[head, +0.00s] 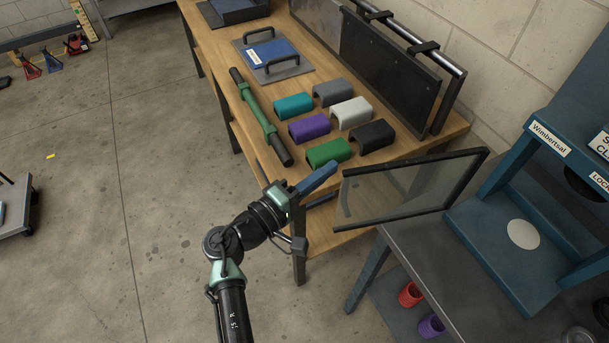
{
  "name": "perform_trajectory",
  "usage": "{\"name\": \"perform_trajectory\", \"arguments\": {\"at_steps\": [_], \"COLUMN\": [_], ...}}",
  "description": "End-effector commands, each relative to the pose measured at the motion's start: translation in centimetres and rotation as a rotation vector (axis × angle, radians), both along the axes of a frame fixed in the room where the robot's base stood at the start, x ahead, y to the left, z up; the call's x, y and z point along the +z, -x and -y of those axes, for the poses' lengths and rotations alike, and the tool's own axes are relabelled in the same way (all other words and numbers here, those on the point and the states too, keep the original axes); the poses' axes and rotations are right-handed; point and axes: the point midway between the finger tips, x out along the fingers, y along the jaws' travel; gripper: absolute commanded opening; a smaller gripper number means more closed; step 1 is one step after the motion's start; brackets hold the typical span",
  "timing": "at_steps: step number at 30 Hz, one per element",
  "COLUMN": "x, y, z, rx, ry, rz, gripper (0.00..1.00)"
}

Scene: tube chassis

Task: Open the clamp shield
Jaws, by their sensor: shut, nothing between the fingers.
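The clamp shield (398,197) is a clear panel in a dark frame. It stands out at an angle in front of the blue clamp machine (495,237) on the right, leaving the front of the machine uncovered. The shield's right edge is near the machine's left post. My gripper (324,172) has blue fingers and is shut and empty. Its fingertips are close to the upper left corner of the shield; I cannot tell whether they touch it. The hinge is not clearly visible.
A wooden bench (222,60) behind my gripper holds several coloured curved covers, a green bar (262,117) and a blue plate with handles (267,53). Red and purple cups sit below the machine's table. The floor at left is mostly clear.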

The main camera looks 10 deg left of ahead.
Motion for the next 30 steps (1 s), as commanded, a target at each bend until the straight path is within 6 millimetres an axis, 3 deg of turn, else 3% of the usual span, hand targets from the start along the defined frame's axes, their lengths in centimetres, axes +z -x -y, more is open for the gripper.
{"name": "perform_trajectory", "arguments": {"at_steps": [7, 23, 30], "x": [0.1, 0.0, 0.0], "y": [2.3, 3.0, 5.4], "z": [1.2, 1.6, 2.3], "rx": [0.003, 0.012, 0.094], "ry": [0.002, 0.003, 0.004], "rz": [-0.003, -0.002, -0.004], "gripper": [0.0, 0.0, 0.0]}}
